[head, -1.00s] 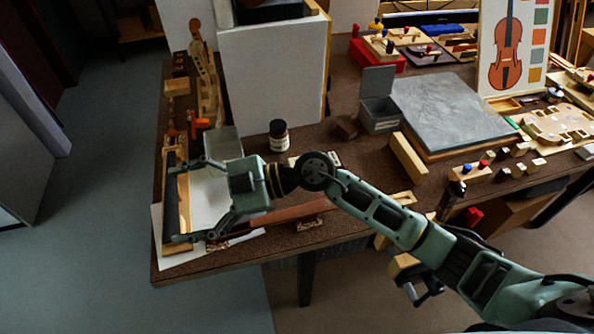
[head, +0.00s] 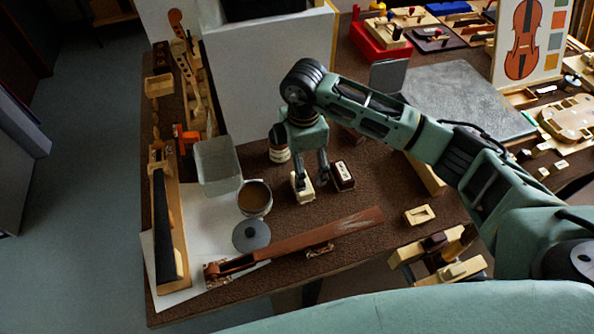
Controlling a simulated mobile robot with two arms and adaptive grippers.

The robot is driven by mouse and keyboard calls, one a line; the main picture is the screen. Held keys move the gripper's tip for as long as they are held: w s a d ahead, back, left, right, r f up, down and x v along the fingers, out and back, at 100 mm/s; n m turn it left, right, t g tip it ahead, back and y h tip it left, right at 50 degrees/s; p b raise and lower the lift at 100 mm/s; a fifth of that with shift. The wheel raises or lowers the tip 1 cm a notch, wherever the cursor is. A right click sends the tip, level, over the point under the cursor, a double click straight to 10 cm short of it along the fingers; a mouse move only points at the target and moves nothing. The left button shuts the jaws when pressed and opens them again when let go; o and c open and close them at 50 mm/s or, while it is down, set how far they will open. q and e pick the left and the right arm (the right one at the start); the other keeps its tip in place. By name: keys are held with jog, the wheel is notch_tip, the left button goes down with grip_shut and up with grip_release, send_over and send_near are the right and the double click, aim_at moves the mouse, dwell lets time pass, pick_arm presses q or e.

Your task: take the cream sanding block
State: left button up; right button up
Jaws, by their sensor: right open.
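The cream sanding block (head: 303,193), a small pale block, lies on the brown bench top in the head view. My right gripper (head: 312,182) points down at it with its fingers apart. One finger is in front of or against the block and hides part of it; I cannot tell whether they touch. The other finger comes down just right of the block, between it and a dark red block with a white side (head: 343,176). My left gripper is not in view.
A brown-filled cup (head: 255,198), a grey lid (head: 251,235) and a clear tray (head: 217,165) are to the left. A long brown neck piece (head: 340,232) lies in front. A pale slotted block (head: 419,214) lies right.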

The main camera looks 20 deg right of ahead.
jog(key=shift+s+f, duration=0.1)
jog(key=shift+f, duration=0.3)
jog(key=f, duration=0.2)
jog(key=s+f+p, duration=0.1)
jog(key=f, duration=0.1)
jog(key=shift+a+p, duration=0.1)
jog(key=shift+p, duration=0.2)
notch_tip(320, 180, down, 2)
jog(key=shift+w+f, duration=0.1)
jog(key=shift+f, duration=0.15)
jog(key=c, duration=0.9)
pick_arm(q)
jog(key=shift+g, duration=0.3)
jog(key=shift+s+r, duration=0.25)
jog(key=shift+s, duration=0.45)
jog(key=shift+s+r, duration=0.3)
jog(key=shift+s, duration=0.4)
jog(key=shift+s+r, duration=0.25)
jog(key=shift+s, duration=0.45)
pick_arm(e)
jog(key=c, duration=0.4)
